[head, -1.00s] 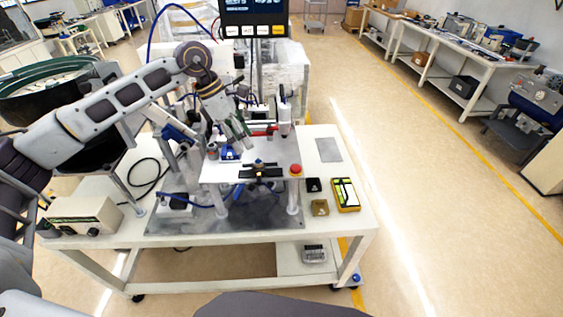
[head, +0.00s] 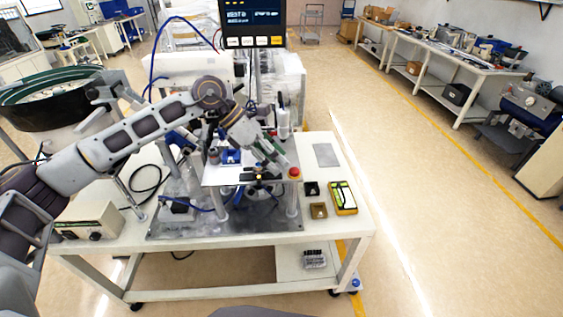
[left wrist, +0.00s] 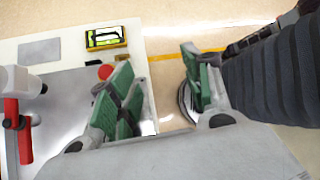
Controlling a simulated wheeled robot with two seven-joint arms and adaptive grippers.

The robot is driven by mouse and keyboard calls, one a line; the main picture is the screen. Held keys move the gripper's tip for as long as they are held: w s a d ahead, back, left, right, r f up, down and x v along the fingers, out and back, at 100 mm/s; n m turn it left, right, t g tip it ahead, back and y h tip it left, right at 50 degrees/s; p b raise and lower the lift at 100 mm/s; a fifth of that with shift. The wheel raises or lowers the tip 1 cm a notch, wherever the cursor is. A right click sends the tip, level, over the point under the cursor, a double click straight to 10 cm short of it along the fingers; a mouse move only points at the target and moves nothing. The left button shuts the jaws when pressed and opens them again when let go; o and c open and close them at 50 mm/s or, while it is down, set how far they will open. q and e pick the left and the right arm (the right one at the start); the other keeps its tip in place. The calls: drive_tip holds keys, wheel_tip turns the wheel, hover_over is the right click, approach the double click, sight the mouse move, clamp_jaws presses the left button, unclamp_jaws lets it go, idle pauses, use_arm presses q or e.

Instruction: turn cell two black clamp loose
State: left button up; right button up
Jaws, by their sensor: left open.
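A black clamp (head: 262,175) with a small yellow part sits at the front edge of the white raised plate (head: 225,177) in the head view. My left gripper (head: 277,157), with green finger pads, hangs over the right part of that plate, just behind and right of the clamp. In the left wrist view its fingers (left wrist: 158,82) stand wide apart with nothing between them. I cannot make out the black clamp for certain in that view. A red-handled clamp (left wrist: 18,130) shows at its left edge. My right gripper is in neither view.
A red button (head: 294,172) stands at the plate's right corner. Right of it on the table lie a small black box (head: 311,188), a brownish box (head: 318,210), a yellow device (head: 343,197) and a grey sheet (head: 326,154). A white upright cylinder (head: 283,123) stands behind the gripper.

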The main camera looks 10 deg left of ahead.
use_arm(q)
drive_tip(key=shift+s+d+r+h, duration=0.1)
drive_tip(key=shift+s+d+h, duration=0.2)
drive_tip(key=shift+d, duration=0.25)
drive_tip(key=shift+s+d+r+h, duration=0.1)
drive_tip(key=shift+s+d+h, duration=0.15)
drive_tip(key=shift+d, duration=0.3)
